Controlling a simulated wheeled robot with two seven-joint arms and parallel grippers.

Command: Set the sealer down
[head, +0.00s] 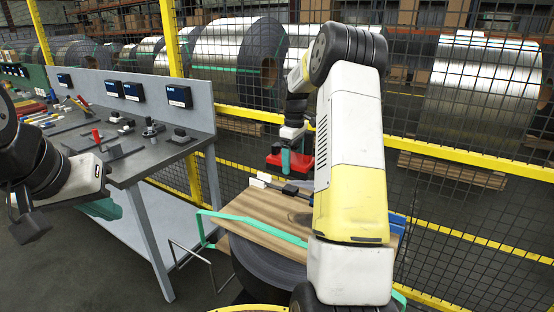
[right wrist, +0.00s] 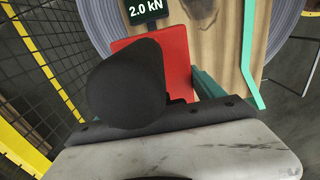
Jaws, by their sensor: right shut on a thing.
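The sealer, a red tool, shows in the head view (head: 274,160), held up near the mesh fence beyond the wooden board. In the right wrist view its red body (right wrist: 177,58) sits behind a thick black handle (right wrist: 125,85). My right gripper (head: 291,146) is shut on the sealer; my arm hides part of this area, and the fingertips are hard to make out. My left gripper (head: 30,226) is at the far left, beside the workbench and away from the sealer; its jaws are too dark to read.
A wooden board (head: 250,220) with a green strap (head: 262,229) lies over a dark coil (head: 262,268). A white-and-black item (head: 289,190) lies on the board. The grey workbench (head: 140,160) at left carries several tools and displays. A yellow-framed mesh fence (head: 450,155) stands behind. A "2.0 kN" display (right wrist: 145,8) shows in the wrist view.

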